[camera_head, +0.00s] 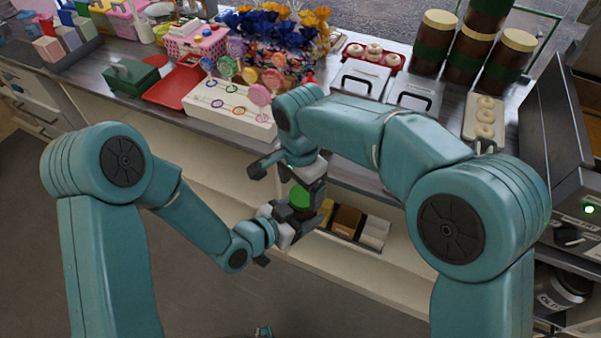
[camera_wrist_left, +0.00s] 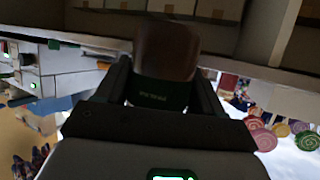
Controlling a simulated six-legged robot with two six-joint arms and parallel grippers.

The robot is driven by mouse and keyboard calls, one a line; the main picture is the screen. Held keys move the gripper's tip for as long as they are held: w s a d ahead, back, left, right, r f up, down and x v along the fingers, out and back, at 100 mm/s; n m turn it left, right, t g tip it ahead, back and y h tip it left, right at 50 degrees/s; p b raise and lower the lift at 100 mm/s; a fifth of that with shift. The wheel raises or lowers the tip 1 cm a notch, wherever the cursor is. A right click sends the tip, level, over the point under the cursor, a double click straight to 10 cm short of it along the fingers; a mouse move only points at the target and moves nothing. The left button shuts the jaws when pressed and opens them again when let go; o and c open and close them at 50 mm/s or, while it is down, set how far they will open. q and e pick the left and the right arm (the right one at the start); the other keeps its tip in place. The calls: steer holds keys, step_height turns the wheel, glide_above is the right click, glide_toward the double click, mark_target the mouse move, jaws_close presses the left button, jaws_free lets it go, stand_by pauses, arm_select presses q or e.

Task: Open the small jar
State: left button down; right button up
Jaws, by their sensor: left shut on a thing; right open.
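The small jar (camera_head: 300,196) is held up in front of the counter and shows mainly as a green patch between my two grippers. In the left wrist view the jar (camera_wrist_left: 165,52) is brown with a dark green band bearing small lettering. My left gripper (camera_head: 293,218) is shut on it, one finger on each side. My right gripper (camera_head: 289,180) is open and close above the jar, pointing down towards it. Whether the right fingers touch the jar cannot be told. The jar's lid cannot be made out.
Behind is the counter with a white lollipop stand (camera_head: 228,108), a red tray (camera_head: 175,86), metal-lidded bins (camera_head: 360,80) and large brown jars (camera_head: 478,42). A shelf below holds small boxes (camera_head: 347,220). A dark appliance (camera_head: 570,150) stands at the right. Open floor lies at the lower left.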

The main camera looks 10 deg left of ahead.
steer(key=shift+f, duration=0.3)
steer(key=shift+w, duration=0.1)
steer(key=c, duration=1.1)
steer(key=n, duration=0.6)
steer(key=shift+a+r+n, duration=0.15)
steer(key=shift+n, duration=0.25)
steer(key=shift+c, duration=0.2)
steer(key=o, duration=1.1)
steer(key=shift+o, duration=0.4)
